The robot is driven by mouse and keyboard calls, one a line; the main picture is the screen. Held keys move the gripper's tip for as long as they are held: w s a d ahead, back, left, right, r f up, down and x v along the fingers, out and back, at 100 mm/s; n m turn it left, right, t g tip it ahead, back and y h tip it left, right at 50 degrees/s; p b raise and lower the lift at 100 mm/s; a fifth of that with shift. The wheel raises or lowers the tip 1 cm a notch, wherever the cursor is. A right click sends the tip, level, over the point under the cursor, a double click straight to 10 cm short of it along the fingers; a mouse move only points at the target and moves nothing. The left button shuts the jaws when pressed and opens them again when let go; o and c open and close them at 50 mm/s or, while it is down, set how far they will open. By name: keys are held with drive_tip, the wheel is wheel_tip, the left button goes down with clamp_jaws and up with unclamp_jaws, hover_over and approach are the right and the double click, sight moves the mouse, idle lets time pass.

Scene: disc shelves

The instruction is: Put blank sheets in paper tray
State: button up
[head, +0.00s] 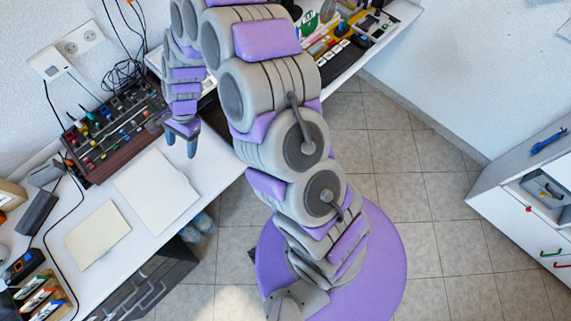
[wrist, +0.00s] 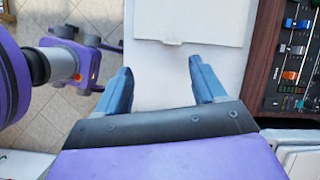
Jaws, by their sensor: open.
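A large white blank sheet or stack (head: 157,190) lies flat on the white desk. In the wrist view its near edge (wrist: 190,22) shows at the top, with a small notch or tab. A smaller cream sheet (head: 97,236) lies beside it, nearer the bottom left. My gripper (head: 181,147) is open above the desk, just beyond the white sheet's far edge. In the wrist view, nothing is between the spread blue fingers (wrist: 159,68). I cannot pick out a paper tray for certain; my arm hides part of the desk's far end.
A mixer-like panel (head: 115,130) with knobs and cables stands left of my gripper. A dark slatted unit (head: 150,285) is below the desk edge. Small items crowd the desk's lower left. A grey cabinet (head: 525,190) stands at the right. The tiled floor (head: 420,210) between is clear.

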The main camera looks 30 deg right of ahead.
drive_tip(key=s+d+r+n+h, duration=0.1)
drive_tip(key=s+d+r+n, duration=0.15)
drive_tip(key=s+r, duration=0.45)
drive_tip(key=s+d+r+n, duration=0.2)
drive_tip(key=s+r+n, duration=0.25)
drive_tip(key=r, duration=0.35)
drive_tip(key=s+d+r+n+h, duration=0.1)
drive_tip(key=s+d+r, duration=0.1)
drive_tip(key=s+d, duration=0.2)
drive_tip(key=s+d+r+n+h, duration=0.1)
drive_tip(key=s+d+r+n, duration=0.1)
drive_tip(key=s, duration=0.7)
drive_tip(key=s+d+r+n+h, duration=0.1)
drive_tip(key=s+d+r+n, duration=0.1)
drive_tip(key=s+d, duration=0.3)
drive_tip(key=shift+s+d+r+h, duration=0.3)
drive_tip(key=shift+s+r, duration=0.5)
drive_tip(key=shift+s, duration=0.05)
drive_tip(key=shift+o, duration=0.5)
drive_tip(key=shift+s+d, duration=0.25)
drive_tip(key=shift+s, duration=0.2)
drive_tip(key=shift+w, duration=0.1)
